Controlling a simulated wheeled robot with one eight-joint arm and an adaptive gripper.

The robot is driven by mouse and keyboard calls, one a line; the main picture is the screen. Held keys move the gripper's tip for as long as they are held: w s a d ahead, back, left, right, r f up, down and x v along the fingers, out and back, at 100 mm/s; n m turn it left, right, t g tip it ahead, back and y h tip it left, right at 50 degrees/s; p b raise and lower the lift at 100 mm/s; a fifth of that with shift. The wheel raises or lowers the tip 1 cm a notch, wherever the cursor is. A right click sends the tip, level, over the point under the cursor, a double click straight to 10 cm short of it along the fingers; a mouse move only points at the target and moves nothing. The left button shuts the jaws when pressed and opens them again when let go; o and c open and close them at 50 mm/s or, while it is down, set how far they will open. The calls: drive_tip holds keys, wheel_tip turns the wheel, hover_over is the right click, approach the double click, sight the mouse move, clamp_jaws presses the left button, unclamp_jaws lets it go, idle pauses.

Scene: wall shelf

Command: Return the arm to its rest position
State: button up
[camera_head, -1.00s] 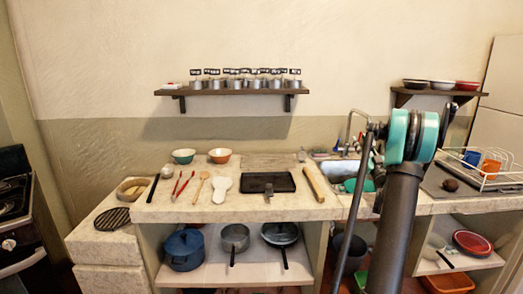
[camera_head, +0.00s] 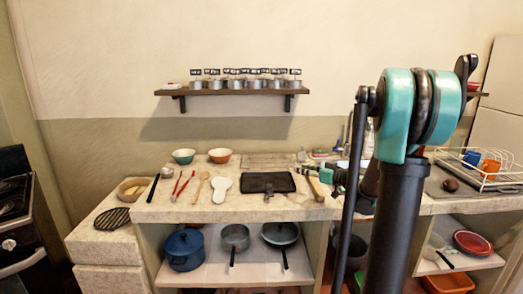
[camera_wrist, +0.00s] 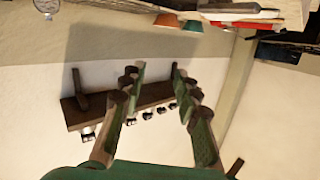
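My arm (camera_head: 405,190) stands large at the right of the head view, its turquoise elbow joint raised in front of the right wall shelf. My gripper (camera_wrist: 155,85) shows in the wrist view with its two green and dark fingers spread apart and nothing between them. In the head view, the gripper (camera_head: 325,175) shows small and partly hidden behind my arm, in front of the counter's right part near a wooden rolling pin (camera_head: 315,188).
The wall shelf (camera_head: 218,92) holds several small labelled pots; it appears upside down in the wrist view (camera_wrist: 150,98). The stone counter (camera_head: 240,210) carries bowls (camera_head: 220,155), utensils and a black tray (camera_head: 267,182). A dish rack (camera_head: 492,172) stands right of my arm.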

drive_tip(key=s+a+f+m+g+h, duration=0.1)
drive_tip(key=s+a+f+g+h, duration=0.15)
drive_tip(key=s+f, duration=0.4)
drive_tip(key=s+a+f+m+g+h, duration=0.1)
drive_tip(key=s+a+f+m+g, duration=0.2)
drive_tip(key=s, duration=0.7)
drive_tip(key=s+d+f+m+g+h, duration=0.1)
drive_tip(key=s+d+f+h, duration=0.2)
drive_tip(key=s, duration=0.5)
drive_tip(key=s+d+f+m+g+h, duration=0.1)
drive_tip(key=s+d+f+m+h, duration=0.1)
drive_tip(key=s+d+f+h, duration=0.2)
drive_tip(key=s+f, duration=0.3)
drive_tip(key=s, duration=0.2)
drive_tip(key=shift+s+d, duration=0.25)
drive_tip(key=shift+d, duration=0.15)
drive_tip(key=shift+f+g, duration=0.1)
drive_tip(key=shift+g, duration=0.15)
idle(4.0)
